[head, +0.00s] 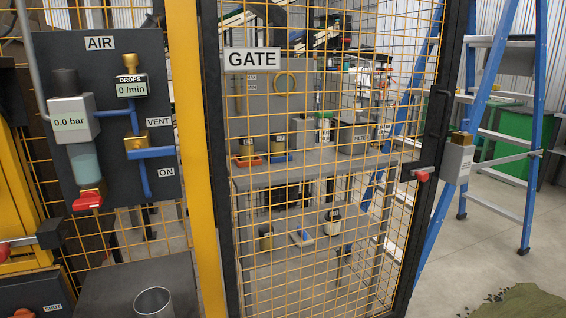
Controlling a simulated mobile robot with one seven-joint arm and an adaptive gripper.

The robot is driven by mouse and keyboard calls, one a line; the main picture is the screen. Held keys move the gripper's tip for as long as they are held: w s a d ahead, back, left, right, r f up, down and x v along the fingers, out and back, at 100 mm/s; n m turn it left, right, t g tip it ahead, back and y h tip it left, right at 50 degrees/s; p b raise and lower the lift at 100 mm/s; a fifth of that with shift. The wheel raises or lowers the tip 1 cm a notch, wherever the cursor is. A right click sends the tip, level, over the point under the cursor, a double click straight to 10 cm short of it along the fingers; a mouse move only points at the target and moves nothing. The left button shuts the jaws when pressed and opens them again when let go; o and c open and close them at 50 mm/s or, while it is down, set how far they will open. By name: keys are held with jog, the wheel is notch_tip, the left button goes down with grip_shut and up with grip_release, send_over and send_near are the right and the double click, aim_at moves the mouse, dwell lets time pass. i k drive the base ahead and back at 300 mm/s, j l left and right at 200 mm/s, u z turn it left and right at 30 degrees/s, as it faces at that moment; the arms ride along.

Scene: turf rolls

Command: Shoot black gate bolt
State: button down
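The mesh gate (252,60), labelled GATE, has a black frame and orange wire and fills the middle of the head view. The black gate bolt (409,172) is a dark block with a red knob (422,176), low on the gate's right upright, below a black pull handle (437,112). A grey box (457,160) with a brass top and a small label sits just right of the bolt. I cannot tell whether the bolt reaches into it. My gripper is not in view.
A yellow post (196,150) stands left of the gate. Left of it is a dark AIR panel (110,185) with a gauge reading 0.0 bar. A metal cup (153,302) stands at bottom left. A blue stepladder (540,90) stands at right; grey floor (480,240) lies before it.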

aim_at(422, 175)
jog(key=i+l+z, duration=0.55)
jog(key=z, duration=0.15)
jog(key=i+l+z, duration=0.15)
jog(key=i+z, duration=0.2)
jog(key=k, duration=0.05)
